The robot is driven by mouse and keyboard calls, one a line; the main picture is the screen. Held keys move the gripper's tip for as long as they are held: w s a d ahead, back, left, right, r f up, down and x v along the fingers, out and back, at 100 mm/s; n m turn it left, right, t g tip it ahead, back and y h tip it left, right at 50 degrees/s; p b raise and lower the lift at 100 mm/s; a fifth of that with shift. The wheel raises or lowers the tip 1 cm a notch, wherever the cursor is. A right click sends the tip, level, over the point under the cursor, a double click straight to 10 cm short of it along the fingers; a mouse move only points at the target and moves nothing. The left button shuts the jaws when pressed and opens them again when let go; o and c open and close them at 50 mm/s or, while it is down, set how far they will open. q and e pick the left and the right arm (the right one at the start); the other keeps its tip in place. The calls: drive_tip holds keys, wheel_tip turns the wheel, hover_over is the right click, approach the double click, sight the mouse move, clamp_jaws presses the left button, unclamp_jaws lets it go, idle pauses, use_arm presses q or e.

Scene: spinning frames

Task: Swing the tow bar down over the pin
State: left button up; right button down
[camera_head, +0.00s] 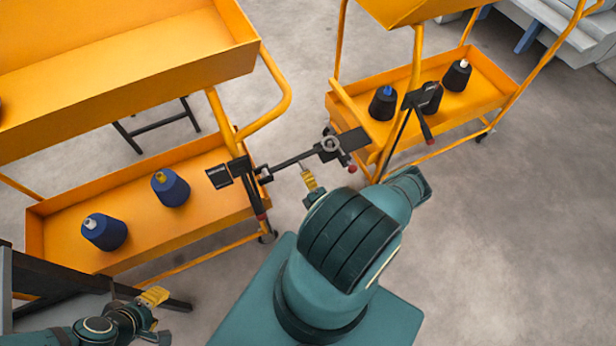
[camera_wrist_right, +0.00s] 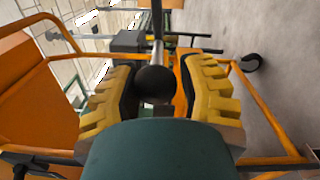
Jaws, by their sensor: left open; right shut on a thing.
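The tow bar (camera_head: 290,160) is a dark bar running from the left yellow cart's hitch (camera_head: 245,172) to a grey ring at its far end (camera_head: 330,144). The ring overlaps the dark hitch plate (camera_head: 352,140) of the right cart in the head view. I cannot tell whether it is around the pin, which I cannot make out. My right gripper (camera_head: 311,182) is at the bar's near side, shut on the black ball knob (camera_wrist_right: 155,85) of a thin handle rod. My left gripper (camera_head: 154,304) is open and empty at the lower left, away from the bar.
The left cart (camera_head: 150,245) carries blue cones on its lower tray; the right cart (camera_head: 470,115) carries dark cones. Red-tipped levers (camera_head: 261,212) (camera_head: 426,132) hang by the hitches. Grey floor (camera_head: 500,240) at right is clear.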

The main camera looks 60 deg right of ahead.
drive_tip(key=c, duration=1.5)
unclamp_jaws()
drive_tip(key=shift+s+a+f, duration=0.15)
drive_tip(key=shift+s+f, duration=0.05)
drive_tip(key=shift+f, duration=0.55)
drive_tip(key=shift+c, duration=0.2)
drive_tip(key=o, duration=0.9)
drive_tip(key=shift+o, duration=0.5)
drive_tip(key=shift+r, duration=0.15)
drive_tip(key=v, duration=1.1)
drive_tip(key=shift+s, duration=0.4)
drive_tip(key=shift+a, duration=0.15)
